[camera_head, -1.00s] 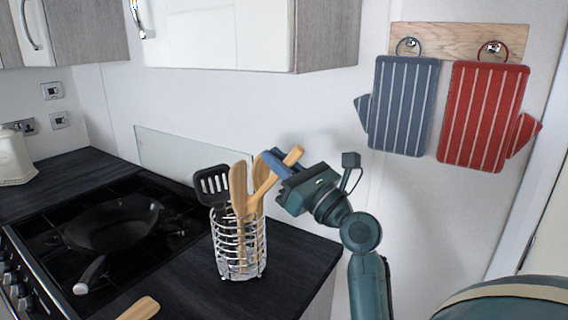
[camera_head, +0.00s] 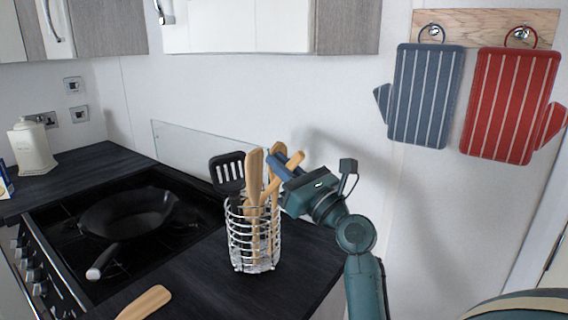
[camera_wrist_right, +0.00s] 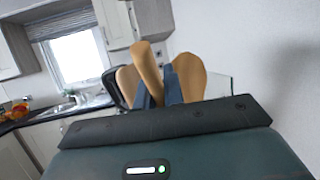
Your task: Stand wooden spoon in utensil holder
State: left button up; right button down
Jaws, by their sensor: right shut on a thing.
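The utensil holder (camera_head: 252,262), a silver wire basket, stands on the dark counter near its right end. My right gripper (camera_head: 277,164) is beside and above its rim, its blue fingers shut on a wooden spoon (camera_head: 294,161). The spoon's pale handle end sticks up past the fingers, and its lower part slants down into the holder, partly hidden by the wires and other utensils. In the right wrist view the spoon's handle (camera_wrist_right: 148,68) rises between the fingers. My left gripper is not in view.
Other wooden utensils (camera_head: 255,172) and a black slotted turner (camera_head: 227,170) stand in the holder. Another wooden utensil (camera_head: 146,302) lies at the counter's front. A black pan (camera_head: 125,212) sits on the hob to the left. Oven mitts (camera_head: 425,95) hang on the right wall.

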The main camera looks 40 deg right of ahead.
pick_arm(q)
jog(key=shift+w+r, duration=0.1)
pick_arm(e)
jog(key=c, duration=1.4)
grip_release()
jog(key=shift+c, duration=0.2)
pick_arm(q)
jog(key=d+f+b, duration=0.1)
jog(key=b, duration=0.2)
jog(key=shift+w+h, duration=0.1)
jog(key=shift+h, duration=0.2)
pick_arm(e)
jog(key=v, duration=1.3)
jog(key=shift+f, duration=0.1)
